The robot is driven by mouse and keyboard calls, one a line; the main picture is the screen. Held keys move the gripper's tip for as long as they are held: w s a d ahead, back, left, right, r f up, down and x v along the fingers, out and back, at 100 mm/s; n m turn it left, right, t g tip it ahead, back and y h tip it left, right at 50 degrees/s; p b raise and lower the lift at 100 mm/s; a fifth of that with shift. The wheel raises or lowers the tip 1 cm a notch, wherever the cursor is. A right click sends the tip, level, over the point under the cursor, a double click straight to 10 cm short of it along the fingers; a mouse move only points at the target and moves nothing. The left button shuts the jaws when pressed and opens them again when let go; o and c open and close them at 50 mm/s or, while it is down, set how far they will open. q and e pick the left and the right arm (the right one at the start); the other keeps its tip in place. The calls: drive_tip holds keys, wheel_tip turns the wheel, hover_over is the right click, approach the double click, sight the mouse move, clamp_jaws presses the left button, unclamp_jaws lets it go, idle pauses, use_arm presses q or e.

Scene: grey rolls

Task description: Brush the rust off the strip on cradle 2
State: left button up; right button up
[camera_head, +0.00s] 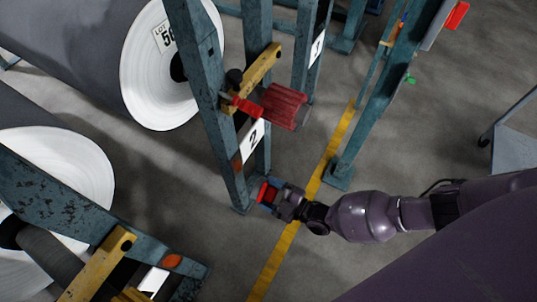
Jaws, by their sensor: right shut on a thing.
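Cradle 2 (206,75) is a worn teal steel frame in the middle of the view, with a white plate (251,141) marked 2. An orange-brown patch (237,164) shows on its post below the plate; I cannot tell whether it is the rusty strip. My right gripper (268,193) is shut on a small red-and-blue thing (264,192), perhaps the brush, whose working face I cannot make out. It is low beside the foot of cradle 2, below and right of the plate; contact is unclear. My left gripper is not in view.
A yellow bar (258,72) with a red part and a dark red cylinder (285,106) stick out from cradle 2. Another teal frame (375,110) rises at right. A yellow floor line (272,262) runs past; bare floor lies around it.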

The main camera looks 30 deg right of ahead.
drive_tip(key=shift+b+x, duration=0.35)
drive_tip(key=shift+x, duration=1.25)
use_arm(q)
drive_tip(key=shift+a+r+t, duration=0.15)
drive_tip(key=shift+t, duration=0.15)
use_arm(e)
drive_tip(key=shift+x, duration=1.1)
drive_tip(key=shift+x, duration=0.95)
